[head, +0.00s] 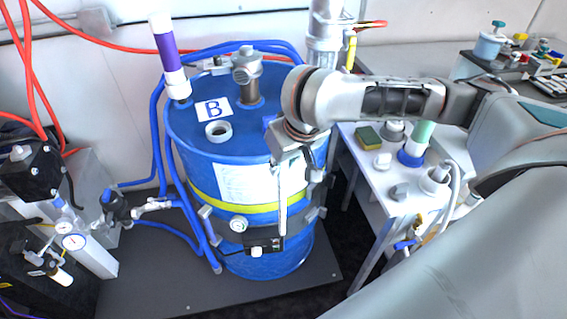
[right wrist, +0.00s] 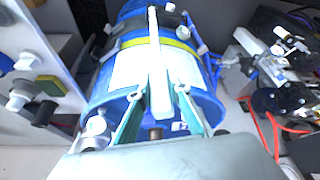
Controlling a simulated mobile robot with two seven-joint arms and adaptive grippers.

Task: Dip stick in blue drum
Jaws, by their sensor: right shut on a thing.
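The blue drum (head: 184,160) stands upright in the middle of the head view, with a "B" label, a pale ring-shaped opening (head: 218,131) and fittings on its lid. My right gripper (head: 287,158) is at the drum's front right rim, shut on a thin white stick (head: 283,205). The stick hangs nearly upright outside the drum, in front of its side. In the right wrist view the stick (right wrist: 153,50) extends away from between the fingers (right wrist: 160,97), across the drum's paper sheet and yellow band. Whether it touches the drum I cannot tell. My left gripper is out of view.
Blue hoses (head: 157,130) run around the drum's left side. A purple-and-white tube (head: 165,50) and a metal pump fitting (head: 248,78) rise from the lid. A white side table (head: 375,190) with a sponge (head: 369,137) and bottles stands at right. Gauges and valves are at left.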

